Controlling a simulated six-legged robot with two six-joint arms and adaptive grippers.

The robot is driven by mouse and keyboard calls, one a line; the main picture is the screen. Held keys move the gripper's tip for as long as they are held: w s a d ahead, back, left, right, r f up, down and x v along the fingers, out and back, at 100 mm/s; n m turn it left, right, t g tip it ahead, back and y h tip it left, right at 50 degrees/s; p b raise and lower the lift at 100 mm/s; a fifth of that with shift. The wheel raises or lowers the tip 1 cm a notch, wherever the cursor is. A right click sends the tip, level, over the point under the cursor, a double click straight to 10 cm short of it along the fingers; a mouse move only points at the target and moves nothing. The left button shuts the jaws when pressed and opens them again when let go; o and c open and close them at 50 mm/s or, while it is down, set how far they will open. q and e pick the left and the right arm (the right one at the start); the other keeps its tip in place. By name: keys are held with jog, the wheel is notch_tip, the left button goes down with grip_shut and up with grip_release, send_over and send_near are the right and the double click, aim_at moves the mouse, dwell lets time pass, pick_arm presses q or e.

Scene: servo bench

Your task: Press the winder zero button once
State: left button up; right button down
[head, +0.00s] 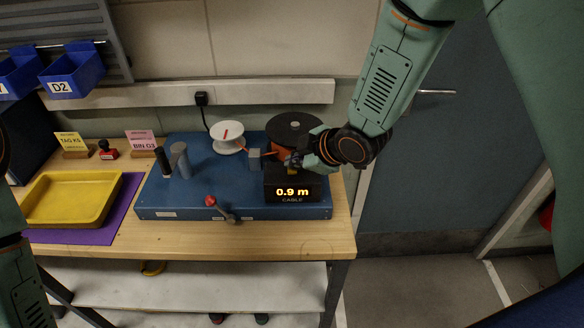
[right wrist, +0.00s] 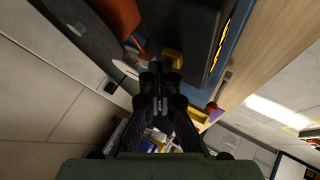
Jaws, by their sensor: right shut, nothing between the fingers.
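The winder's blue base (head: 210,205) stands on the bench in the head view. Its black counter box (head: 275,181) reads "0.9 m" above the word CABLE. A small yellow part (head: 292,171) shows at the top of the box, right by my right gripper (head: 294,161); in the right wrist view a yellow block (right wrist: 173,58) shows just ahead of the fingertips. No label on it can be read, and I cannot tell whether the fingers touch it. My right gripper is shut and empty. My left arm shows at the left edge, but its gripper is out of view.
On the winder are a white spool (head: 227,138), a dark-topped orange reel (head: 294,127), a grey post (head: 180,159) and a red-knobbed lever (head: 222,208). A yellow tray (head: 72,198) lies on a purple mat at left. The bench ends right of the winder.

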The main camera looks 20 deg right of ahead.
aim_at(295, 170)
jog(key=shift+s+f, duration=0.1)
jog(key=shift+f, duration=0.2)
jog(key=shift+r, duration=0.1)
dwell(0.4)
jog(key=shift+r+p, duration=0.65)
jog(key=shift+r, duration=0.2)
notch_tip(295, 170, up, 2)
jog(key=shift+r+p, duration=0.1)
jog(key=shift+p, duration=0.85)
notch_tip(295, 170, up, 3)
jog(key=p, duration=0.2)
jog(key=shift+p, duration=0.35)
jog(key=shift+f, duration=0.2)
